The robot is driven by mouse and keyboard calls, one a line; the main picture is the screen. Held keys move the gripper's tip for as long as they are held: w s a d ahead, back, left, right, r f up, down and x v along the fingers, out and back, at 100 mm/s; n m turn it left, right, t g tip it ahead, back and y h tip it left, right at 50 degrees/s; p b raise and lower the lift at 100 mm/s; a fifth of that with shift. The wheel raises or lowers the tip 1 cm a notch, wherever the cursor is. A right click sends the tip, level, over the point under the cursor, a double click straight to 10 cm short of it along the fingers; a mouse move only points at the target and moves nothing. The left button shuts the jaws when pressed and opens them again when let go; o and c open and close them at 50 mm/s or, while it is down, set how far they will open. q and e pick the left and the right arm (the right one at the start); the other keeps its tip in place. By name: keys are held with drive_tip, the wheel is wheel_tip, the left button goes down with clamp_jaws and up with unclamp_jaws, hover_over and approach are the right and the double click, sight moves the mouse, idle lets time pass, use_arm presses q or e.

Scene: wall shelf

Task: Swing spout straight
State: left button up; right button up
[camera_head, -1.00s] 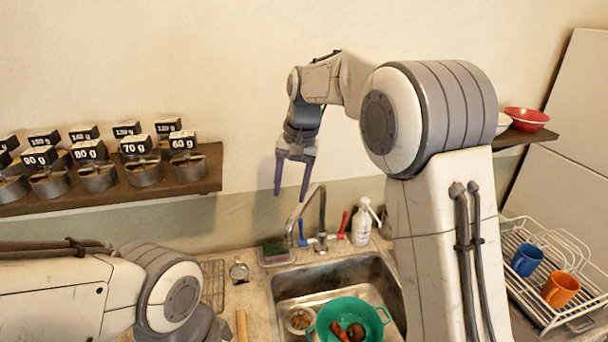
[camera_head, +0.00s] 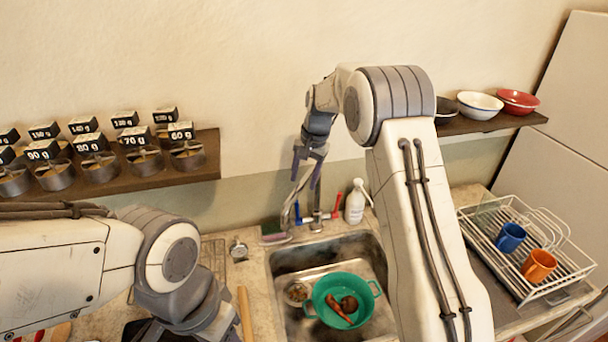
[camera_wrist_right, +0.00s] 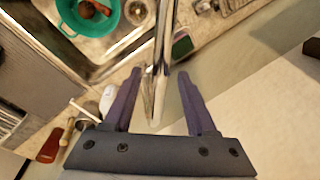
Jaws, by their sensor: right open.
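The metal faucet (camera_head: 316,222) stands behind the sink (camera_head: 372,250), with a blue handle on its left and a red one on its right. Its spout (camera_head: 287,212) is turned to the left, its end near the back left of the sink. My right gripper (camera_head: 305,181) is open at the top of the spout. In the right wrist view the spout (camera_wrist_right: 164,40) runs between the two open fingers (camera_wrist_right: 159,73), with a gap on each side. My left arm is at the lower left; its fingers are not visible.
A green colander (camera_head: 322,306) with food sits in the sink. A white soap bottle (camera_head: 355,203) stands right of the faucet. A shelf with labelled tins (camera_head: 213,160) is at left, a dish rack (camera_head: 578,270) with cups at right, and a bowl shelf (camera_head: 500,122) at upper right.

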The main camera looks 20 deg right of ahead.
drive_tip(key=shift+f, duration=0.35)
clamp_jaws()
drive_tip(key=shift+w+r, duration=0.1)
idle(1.1)
